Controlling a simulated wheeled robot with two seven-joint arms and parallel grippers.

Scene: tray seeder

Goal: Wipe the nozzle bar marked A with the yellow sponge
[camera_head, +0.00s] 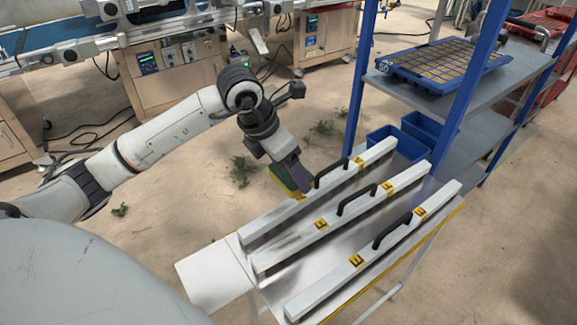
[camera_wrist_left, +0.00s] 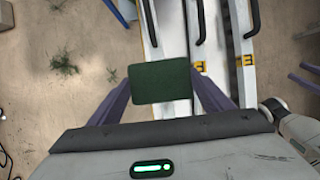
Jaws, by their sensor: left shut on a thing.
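My left gripper (camera_head: 292,172) is shut on the sponge (camera_head: 281,180), which shows green with a yellowish edge. In the left wrist view its dark green face (camera_wrist_left: 160,82) sits between the two purple fingers. The gripper is at the left nozzle bar (camera_head: 262,229), beside its left label; whether the sponge touches the bar I cannot tell. The middle bar (camera_head: 343,219) and right bar (camera_head: 323,286) lie parallel to it. Each bar is white with a black handle and yellow labels. The letters look like E; I cannot make out an A.
The bars lie on a metal table (camera_head: 291,264) with a white plate (camera_head: 208,272) at its left end. Blue bins (camera_head: 385,141) and a rack with a blue seed tray (camera_head: 395,65) stand behind. The black handles stick up from the bars.

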